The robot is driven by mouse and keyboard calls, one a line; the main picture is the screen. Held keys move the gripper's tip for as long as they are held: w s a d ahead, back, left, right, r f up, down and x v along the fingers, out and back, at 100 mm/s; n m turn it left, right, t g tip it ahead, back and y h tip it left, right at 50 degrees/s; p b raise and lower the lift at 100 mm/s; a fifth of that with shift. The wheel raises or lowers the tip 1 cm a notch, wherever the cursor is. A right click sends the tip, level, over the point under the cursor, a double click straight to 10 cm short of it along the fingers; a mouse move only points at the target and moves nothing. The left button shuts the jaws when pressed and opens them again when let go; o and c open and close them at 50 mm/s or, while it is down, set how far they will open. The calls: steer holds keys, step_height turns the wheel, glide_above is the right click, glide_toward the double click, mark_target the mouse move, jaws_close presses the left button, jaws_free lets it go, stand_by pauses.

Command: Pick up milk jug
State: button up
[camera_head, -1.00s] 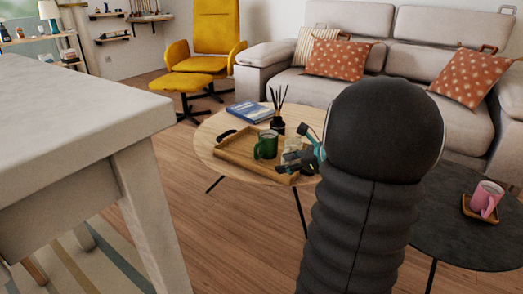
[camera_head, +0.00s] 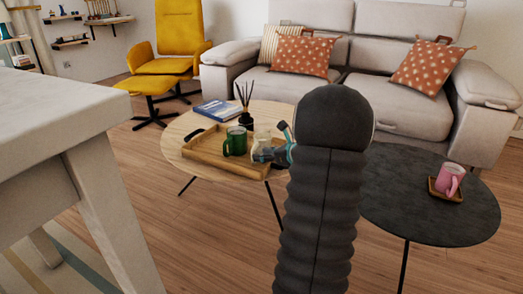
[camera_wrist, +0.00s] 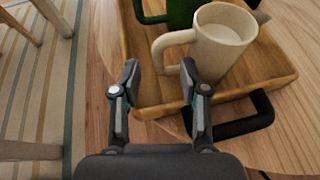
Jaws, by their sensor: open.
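The cream milk jug (camera_wrist: 222,42) stands upright on the wooden tray (camera_wrist: 285,82), its handle facing left in the wrist view and white milk showing inside. In the head view the jug (camera_head: 262,138) is partly hidden by my gripper (camera_head: 275,152). In the wrist view my gripper (camera_wrist: 158,82) is open and empty. Its right fingertip is close to the jug's handle, overlapping its lower end in the picture; I cannot tell if they touch. The left fingertip is left of the handle, clear of the jug.
A green mug (camera_head: 236,141) stands close beside the jug on the tray. A reed diffuser (camera_head: 245,115) and a blue book (camera_head: 217,110) are behind, on the round wooden table (camera_head: 285,112). A dark table (camera_head: 400,205) with a pink mug (camera_head: 449,179) is at right. A pale table (camera_head: 60,108) is at left.

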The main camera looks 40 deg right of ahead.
mark_target(253, 163)
steer(key=shift+b+x, duration=0.45)
steer(key=shift+x, duration=2.15)
steer(key=shift+a+f, duration=0.15)
jaws_close()
